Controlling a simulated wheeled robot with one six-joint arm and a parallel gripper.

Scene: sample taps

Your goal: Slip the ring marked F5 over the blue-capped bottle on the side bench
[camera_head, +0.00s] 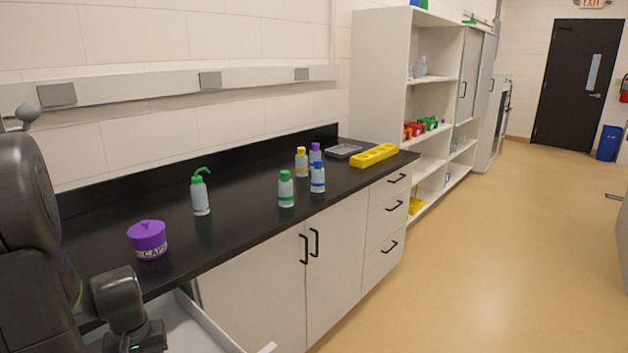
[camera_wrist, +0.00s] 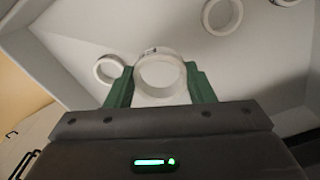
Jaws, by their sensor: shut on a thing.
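The blue-capped bottle (camera_head: 317,178) stands upright near the front edge of the black side bench (camera_head: 243,208). No ring shows around it. In the wrist view, the green fingers of my gripper (camera_wrist: 160,70) are shut on a white ring (camera_wrist: 160,54). The ring has a small dark mark on its rim, too small to read, so I cannot confirm F5. I cannot tell whether the ring touches the surface below. In the head view, my gripper's fingers and the ring are hidden.
Other white rings (camera_wrist: 109,68) (camera_wrist: 221,15) lie in a pale open drawer (camera_head: 205,333). Near the blue-capped bottle stand green-capped (camera_head: 286,190), yellow-capped (camera_head: 301,162) and purple-capped (camera_head: 315,154) bottles. A wash bottle (camera_head: 200,196), purple tub (camera_head: 147,240) and yellow rack (camera_head: 374,156) also stand on the bench.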

